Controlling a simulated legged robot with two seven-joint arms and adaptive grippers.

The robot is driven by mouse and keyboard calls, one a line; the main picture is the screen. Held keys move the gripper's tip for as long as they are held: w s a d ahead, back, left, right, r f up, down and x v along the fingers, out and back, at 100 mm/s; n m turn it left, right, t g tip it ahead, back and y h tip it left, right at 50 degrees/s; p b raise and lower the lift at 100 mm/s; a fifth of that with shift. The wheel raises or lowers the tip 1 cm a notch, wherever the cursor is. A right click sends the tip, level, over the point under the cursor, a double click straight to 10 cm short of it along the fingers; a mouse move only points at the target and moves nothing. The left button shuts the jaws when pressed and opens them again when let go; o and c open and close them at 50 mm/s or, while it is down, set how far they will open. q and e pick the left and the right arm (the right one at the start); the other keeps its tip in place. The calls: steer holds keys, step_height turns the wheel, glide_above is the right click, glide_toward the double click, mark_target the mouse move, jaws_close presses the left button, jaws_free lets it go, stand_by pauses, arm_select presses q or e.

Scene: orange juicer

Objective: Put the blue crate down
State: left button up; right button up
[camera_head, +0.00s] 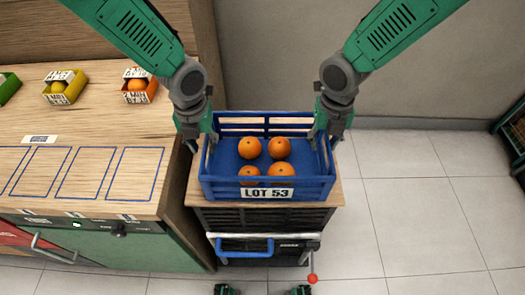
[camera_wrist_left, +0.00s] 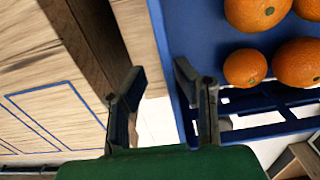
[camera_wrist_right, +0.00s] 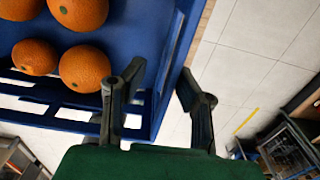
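The blue crate (camera_head: 267,190) with the label "LOT 53" stands level on the wooden top of a dark cart, with several oranges (camera_head: 279,174) inside. My left gripper (camera_head: 204,143) is at the crate's left side wall. In the left wrist view its fingers (camera_wrist_left: 160,72) are apart, with floor showing between the outer finger and the wall. My right gripper (camera_head: 326,138) is at the right side wall. In the right wrist view its fingers (camera_wrist_right: 163,80) are apart on either side of the wall. The contact under the crate is hidden.
The cart (camera_head: 265,219) has a blue handle (camera_head: 243,248) and a red knob (camera_head: 312,279) in front. A wooden counter (camera_head: 110,115) with marked rectangles and small fruit boxes (camera_head: 65,87) adjoins on the left. The tiled floor (camera_head: 425,220) at right is clear.

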arm_select(q)
steer(key=r, duration=0.2)
steer(key=d+r, duration=0.1)
steer(key=r, duration=0.2)
steer(key=shift+w+r, duration=0.15)
arm_select(e)
steer(key=shift+d+f, duration=0.1)
steer(key=shift+d, duration=0.55)
arm_select(q)
step_height(320, 180, up, 6)
steer(key=a, duration=0.1)
steer(key=shift+a+r, duration=0.25)
arm_select(e)
step_height(320, 180, up, 12)
steer(key=a, duration=0.1)
steer(key=shift+a, duration=0.25)
arm_select(q)
steer(key=shift+d, duration=0.3)
arm_select(e)
steer(key=shift+d, duration=0.3)
